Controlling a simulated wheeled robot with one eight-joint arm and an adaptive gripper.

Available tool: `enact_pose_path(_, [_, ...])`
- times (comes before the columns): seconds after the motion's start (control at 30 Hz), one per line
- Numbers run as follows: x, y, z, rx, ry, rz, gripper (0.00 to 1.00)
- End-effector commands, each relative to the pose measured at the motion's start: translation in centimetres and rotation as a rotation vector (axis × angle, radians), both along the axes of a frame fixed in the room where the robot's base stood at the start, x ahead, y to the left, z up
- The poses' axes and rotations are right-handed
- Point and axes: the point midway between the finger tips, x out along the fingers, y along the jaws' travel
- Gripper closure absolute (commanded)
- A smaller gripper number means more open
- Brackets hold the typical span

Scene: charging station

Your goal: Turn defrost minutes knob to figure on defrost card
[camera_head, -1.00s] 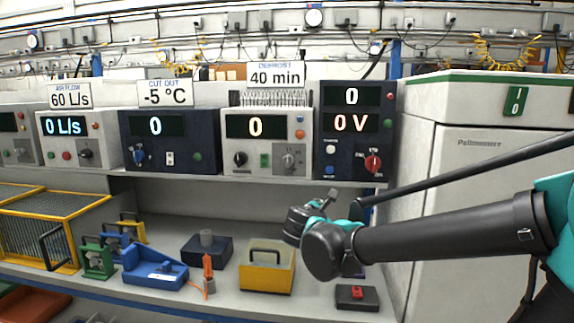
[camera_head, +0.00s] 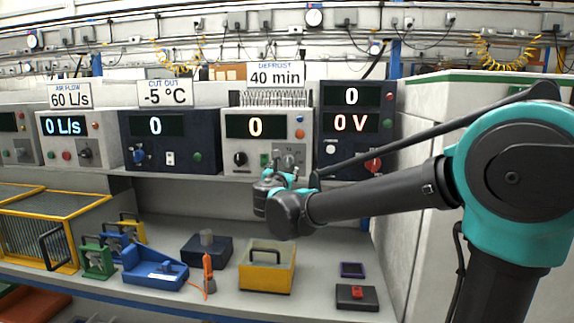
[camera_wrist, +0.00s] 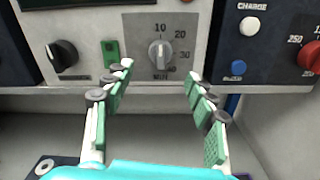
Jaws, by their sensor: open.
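The defrost card (camera_head: 275,75) above the middle device reads 40 min. The white defrost device (camera_head: 262,150) beneath it shows 0 on its display (camera_head: 255,127). Its grey minutes knob (camera_wrist: 160,54) sits on a grey plate marked 10, 20, 30 and MIN in the wrist view; the lower numbers are hard to read. The knob's pointer looks roughly upright. My gripper (camera_wrist: 155,84) is open, its green-padded fingers below and on either side of the knob, apart from it. In the head view my gripper (camera_head: 278,172) is just below the knob and partly covers it.
A black knob (camera_wrist: 65,55) and a green switch (camera_wrist: 111,52) are left of the minutes knob. A dark device with a red knob (camera_wrist: 310,57) stands at right. A yellow box (camera_head: 267,275) and several other items lie on the lower shelf.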

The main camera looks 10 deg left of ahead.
Motion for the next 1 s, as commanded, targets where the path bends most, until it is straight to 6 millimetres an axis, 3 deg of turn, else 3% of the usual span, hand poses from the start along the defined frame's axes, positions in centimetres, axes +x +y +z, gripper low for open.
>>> enact_pose_path(0.2, [4.4, -0.2, 0.0, 0.001, 0.001, -0.003, 0.44])
enact_pose_path(0.4, [7.0, -0.3, 0.0, 0.001, 0.000, -0.001, 0.44])
enact_pose_path(0.87, [8.1, -0.3, 0.0, 0.001, 0.000, -0.001, 0.44])
enact_pose_path(1.0, [8.1, -0.3, 0.0, 0.001, 0.000, 0.000, 0.61])
